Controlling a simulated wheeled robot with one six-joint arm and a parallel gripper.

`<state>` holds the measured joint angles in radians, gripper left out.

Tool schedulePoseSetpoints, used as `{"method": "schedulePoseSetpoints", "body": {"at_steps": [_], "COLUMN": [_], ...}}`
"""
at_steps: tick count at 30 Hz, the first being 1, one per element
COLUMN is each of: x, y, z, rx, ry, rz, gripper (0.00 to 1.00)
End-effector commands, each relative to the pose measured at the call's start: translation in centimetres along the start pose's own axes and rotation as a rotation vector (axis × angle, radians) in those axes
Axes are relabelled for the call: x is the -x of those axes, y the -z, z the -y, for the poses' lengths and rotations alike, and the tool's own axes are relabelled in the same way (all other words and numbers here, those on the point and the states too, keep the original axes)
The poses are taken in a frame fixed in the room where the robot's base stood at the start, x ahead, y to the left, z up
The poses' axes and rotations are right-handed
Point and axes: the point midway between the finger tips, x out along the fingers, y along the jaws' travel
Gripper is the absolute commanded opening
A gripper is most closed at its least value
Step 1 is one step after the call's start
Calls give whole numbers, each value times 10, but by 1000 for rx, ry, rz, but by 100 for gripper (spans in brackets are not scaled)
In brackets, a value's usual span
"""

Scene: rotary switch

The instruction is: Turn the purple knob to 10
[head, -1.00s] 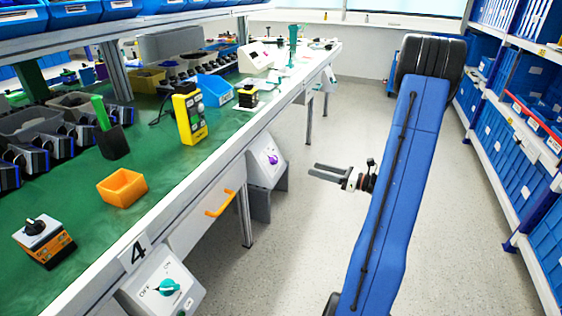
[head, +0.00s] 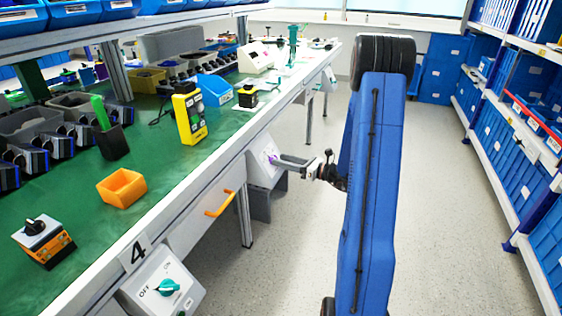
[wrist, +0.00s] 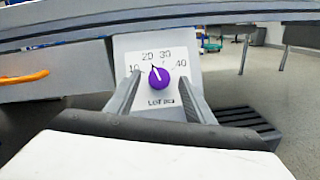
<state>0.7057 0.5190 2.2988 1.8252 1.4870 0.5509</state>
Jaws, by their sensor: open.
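The purple knob (wrist: 159,78) sits on a white tilted panel (wrist: 180,52) with the numbers 10, 20, 30 and 40 around it. Its white pointer line is directed up and slightly left, near 20. In the head view the panel (head: 264,160) hangs below the bench edge, and my gripper's fingers largely cover the knob. My gripper (head: 280,162) is open, with its fingertips close to the panel. In the wrist view its two fingers (wrist: 158,90) stand left and right of the knob, with gaps between them and it.
A drawer with an orange handle (head: 221,203) is left of the panel. A second panel with a teal switch (head: 169,287) is nearer. The green-topped bench (head: 160,222) runs above them.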

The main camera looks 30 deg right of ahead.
Motion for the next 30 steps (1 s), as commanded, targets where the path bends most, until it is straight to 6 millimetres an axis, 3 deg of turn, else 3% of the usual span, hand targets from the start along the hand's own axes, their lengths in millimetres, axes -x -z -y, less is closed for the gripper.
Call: {"method": "schedulePoseSetpoints", "body": {"at_steps": [6, 14, 15, 20, 30], "x": [-13, -14, -14, -14, -13], "y": [0, 0, 0, 0, 0], "z": [0, 0, 0, 0, 1], "rx": [-1, -1, -1, -1, 30], "ry": [0, 1, 1, 1, -17], "rz": [-1, 0, 0, 0, -2], "gripper": [49, 49, 46, 8, 8]}}
